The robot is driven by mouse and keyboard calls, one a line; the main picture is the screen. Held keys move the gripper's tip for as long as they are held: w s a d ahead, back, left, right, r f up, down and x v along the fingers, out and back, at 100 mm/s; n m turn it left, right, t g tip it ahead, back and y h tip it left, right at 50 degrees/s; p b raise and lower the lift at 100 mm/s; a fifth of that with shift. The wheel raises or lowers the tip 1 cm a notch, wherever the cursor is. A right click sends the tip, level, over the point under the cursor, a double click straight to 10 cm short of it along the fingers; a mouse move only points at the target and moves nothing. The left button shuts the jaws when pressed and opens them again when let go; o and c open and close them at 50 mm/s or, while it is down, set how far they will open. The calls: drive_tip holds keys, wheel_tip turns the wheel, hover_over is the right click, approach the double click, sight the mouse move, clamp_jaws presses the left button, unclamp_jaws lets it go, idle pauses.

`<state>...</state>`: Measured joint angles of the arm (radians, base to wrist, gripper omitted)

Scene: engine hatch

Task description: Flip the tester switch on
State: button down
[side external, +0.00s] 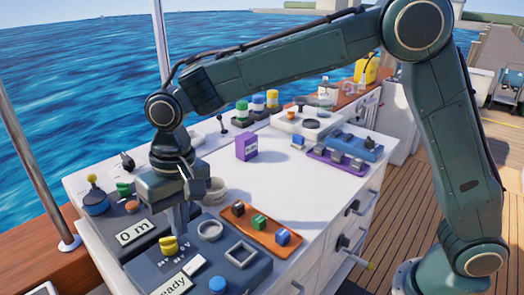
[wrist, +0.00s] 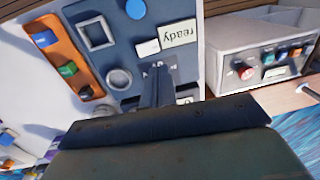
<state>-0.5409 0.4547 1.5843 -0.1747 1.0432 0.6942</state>
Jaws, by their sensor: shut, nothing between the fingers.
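The dark blue panel (side external: 258,270), seemingly the tester, lies at the front of the white bench. It carries a yellow knob (side external: 168,245) with small letters beside it, a "ready" label (side external: 172,285), a small white plate (side external: 195,266) and a blue round button (side external: 217,285). The wrist view shows the panel (wrist: 190,12) with the white plate (wrist: 147,48) and "ready" label (wrist: 178,33). My gripper (side external: 182,231) is shut and empty, pointing down close to the yellow knob; I cannot tell if they touch. In the wrist view my gripper (wrist: 158,72) hides the knob.
A round ring (side external: 210,230) and a square frame (side external: 241,253) rise from the panel. An orange tray (side external: 236,211) with coloured blocks lies right of it. A "0 m" display (side external: 136,231) sits left. A purple box (side external: 246,147) stands behind on clear white bench top.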

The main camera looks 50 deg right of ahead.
drive_tip(key=shift+a+r, duration=0.2)
drive_tip(key=shift+r, duration=0.95)
drive_tip(key=shift+a+r, duration=0.15)
drive_tip(key=shift+r, duration=1)
drive_tip(key=s+d+r+t, duration=0.1)
drive_tip(key=s+d+r, duration=0.3)
drive_tip(key=d, duration=0.5)
drive_tip(key=s+d+r+t, duration=0.2)
drive_tip(key=s+d+r, duration=0.25)
drive_tip(key=d, duration=0.35)
drive_tip(key=s+d+f+t+h, duration=0.1)
drive_tip(key=s+d+f, duration=0.4)
drive_tip(key=s+d, duration=0.6)
drive_tip(key=s+t, duration=0.1)
drive_tip(key=s, duration=0.2)
drive_tip(key=shift+d+t, duration=0.15)
drive_tip(key=shift+t, duration=0.15)
